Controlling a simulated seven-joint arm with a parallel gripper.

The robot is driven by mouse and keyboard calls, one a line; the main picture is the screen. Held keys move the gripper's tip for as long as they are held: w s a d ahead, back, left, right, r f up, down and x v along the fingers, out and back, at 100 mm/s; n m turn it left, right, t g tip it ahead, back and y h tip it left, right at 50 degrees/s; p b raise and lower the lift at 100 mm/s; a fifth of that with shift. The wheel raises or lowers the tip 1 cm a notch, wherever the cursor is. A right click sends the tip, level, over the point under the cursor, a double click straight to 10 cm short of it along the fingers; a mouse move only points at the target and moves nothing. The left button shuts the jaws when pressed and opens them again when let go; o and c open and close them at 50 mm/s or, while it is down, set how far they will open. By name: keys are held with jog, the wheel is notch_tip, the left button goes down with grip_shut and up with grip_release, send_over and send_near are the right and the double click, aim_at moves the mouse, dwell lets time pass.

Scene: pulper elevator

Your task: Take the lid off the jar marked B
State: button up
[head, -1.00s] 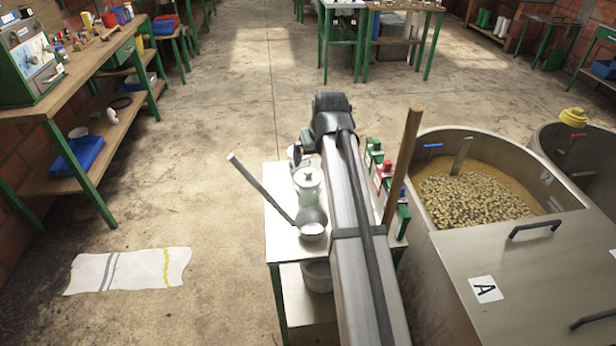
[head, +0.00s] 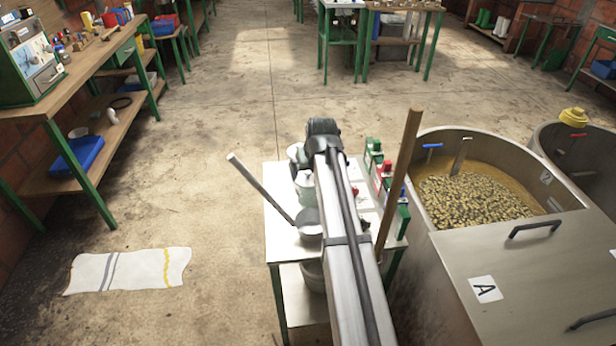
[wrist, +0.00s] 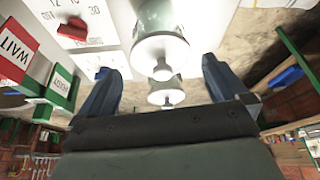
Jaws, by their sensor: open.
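Two pale lidded jars stand on the small steel-topped table (head: 283,243) in the head view, a nearer one (head: 306,190) and a farther one (head: 296,152), both partly hidden by my arm. In the wrist view, a jar (wrist: 161,22) shows at the top, its pale lid with a knob (wrist: 163,70) pointing down the picture. A second knobbed lid (wrist: 167,95) shows below it, between the fingers' directions. No letter B is readable on either. My gripper (wrist: 161,88) is open, with nothing visibly held. Its fingers are hidden in the head view.
A ladle (head: 308,222) and an upright wooden handle (head: 402,170) flank my arm. Small red and green signs (head: 383,175) stand at the table's right. A steel vat (head: 470,150) is close on the right. Floor to the left is clear except for a cloth (head: 128,271).

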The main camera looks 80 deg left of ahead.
aim_at(309, 175)
jog(key=shift+a+x, duration=0.2)
jog(key=shift+x, duration=1.7)
jog(key=shift+r, duration=0.15)
jog(key=c, duration=0.6)
jog(key=shift+c, duration=0.2)
